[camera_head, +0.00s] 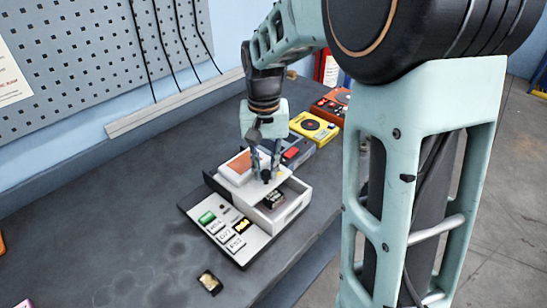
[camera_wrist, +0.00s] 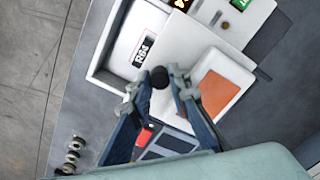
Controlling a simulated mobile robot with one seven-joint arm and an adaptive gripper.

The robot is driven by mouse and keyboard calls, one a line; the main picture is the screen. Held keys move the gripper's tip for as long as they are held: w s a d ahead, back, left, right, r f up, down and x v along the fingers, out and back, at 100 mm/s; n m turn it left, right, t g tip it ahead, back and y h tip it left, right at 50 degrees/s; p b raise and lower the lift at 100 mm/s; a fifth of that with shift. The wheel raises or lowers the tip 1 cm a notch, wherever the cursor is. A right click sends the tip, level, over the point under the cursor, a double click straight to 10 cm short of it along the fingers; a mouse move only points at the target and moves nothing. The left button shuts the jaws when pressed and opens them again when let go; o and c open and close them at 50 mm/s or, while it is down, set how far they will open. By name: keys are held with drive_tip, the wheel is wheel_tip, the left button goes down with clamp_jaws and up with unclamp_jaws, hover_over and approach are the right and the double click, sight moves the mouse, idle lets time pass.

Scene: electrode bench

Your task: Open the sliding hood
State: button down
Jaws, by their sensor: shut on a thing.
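The sliding hood (camera_head: 238,170) is a white cover with an orange patch, on top of a white box (camera_head: 292,212). It also shows in the wrist view (camera_wrist: 240,72). Part of the box is uncovered, and a dark block with a white label (camera_head: 273,199) shows inside; its label is also visible in the wrist view (camera_wrist: 140,55). My gripper (camera_head: 265,170) reaches down over the hood. In the wrist view its fingers (camera_wrist: 158,88) are shut around a round black knob (camera_wrist: 159,77). The fingers hide part of the hood.
A panel with a green display and several buttons (camera_head: 222,229) is at the box's near left. A yellow device (camera_head: 314,128) and an orange device (camera_head: 332,104) stand behind. A small dark item (camera_head: 209,282) lies in front. The bench left of the box is clear.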

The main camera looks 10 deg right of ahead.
sight(250, 158)
drive_tip(key=w+a, duration=0.1)
drive_tip(key=w, duration=0.1)
drive_tip(key=w+a+p, duration=0.1)
drive_tip(key=w+a, duration=0.1)
drive_tip(key=shift+w+r, duration=0.1)
drive_tip(key=shift+w, duration=0.1)
drive_tip(key=c, duration=2.1)
unclamp_jaws()
drive_tip(key=shift+s, duration=0.1)
wheel_tip(250, 158, up, 12)
